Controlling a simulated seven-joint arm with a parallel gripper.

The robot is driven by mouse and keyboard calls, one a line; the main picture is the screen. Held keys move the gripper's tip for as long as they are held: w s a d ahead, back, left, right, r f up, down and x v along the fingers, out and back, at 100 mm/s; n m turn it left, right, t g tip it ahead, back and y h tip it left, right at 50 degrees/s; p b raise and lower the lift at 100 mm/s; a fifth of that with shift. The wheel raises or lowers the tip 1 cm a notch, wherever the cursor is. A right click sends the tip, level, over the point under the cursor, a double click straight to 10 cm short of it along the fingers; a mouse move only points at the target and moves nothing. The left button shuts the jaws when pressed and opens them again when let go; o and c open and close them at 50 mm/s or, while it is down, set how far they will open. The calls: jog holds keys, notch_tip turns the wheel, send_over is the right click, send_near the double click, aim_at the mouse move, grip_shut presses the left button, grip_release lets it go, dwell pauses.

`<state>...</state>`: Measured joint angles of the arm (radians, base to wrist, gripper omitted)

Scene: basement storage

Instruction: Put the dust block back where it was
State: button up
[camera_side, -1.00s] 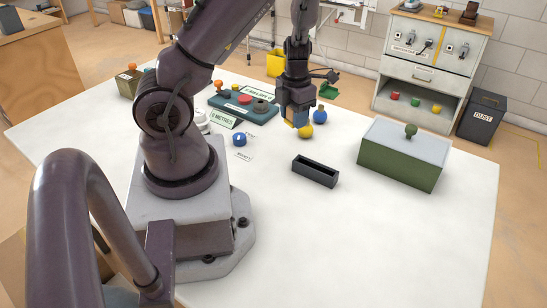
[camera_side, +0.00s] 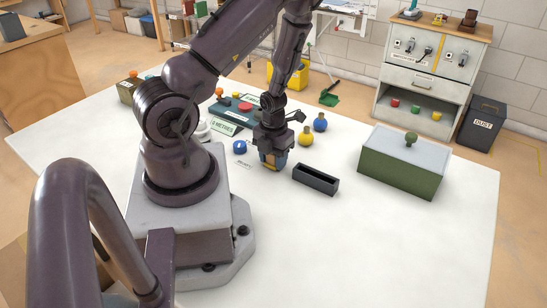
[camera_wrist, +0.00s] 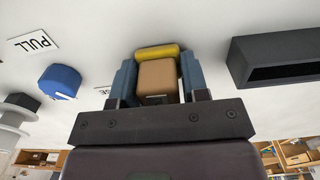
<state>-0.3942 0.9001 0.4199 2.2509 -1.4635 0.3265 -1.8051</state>
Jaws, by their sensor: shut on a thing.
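My gripper (camera_side: 273,160) is low over the white table, left of a black open-topped tray (camera_side: 316,186). In the wrist view my gripper (camera_wrist: 155,82) has its blue fingers shut on a tan block (camera_wrist: 157,80) with a yellow far end. In the side view the fingers mostly hide the block, and I cannot tell whether it touches the table. The black tray also shows at the right of the wrist view (camera_wrist: 250,48), apart from the block; the part of its inside that shows is dark. No label is readable on the block.
A blue knob (camera_side: 240,147) and printed labels lie left of my gripper. Yellow (camera_side: 306,138) and blue (camera_side: 320,123) round-bodied objects stand behind the tray. A green lidded box (camera_side: 398,174) is to the right. A bin marked DUST (camera_side: 482,126) stands off the table. The front table is clear.

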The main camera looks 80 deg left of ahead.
jog(key=shift+f, duration=0.1)
jog(key=o, duration=0.9)
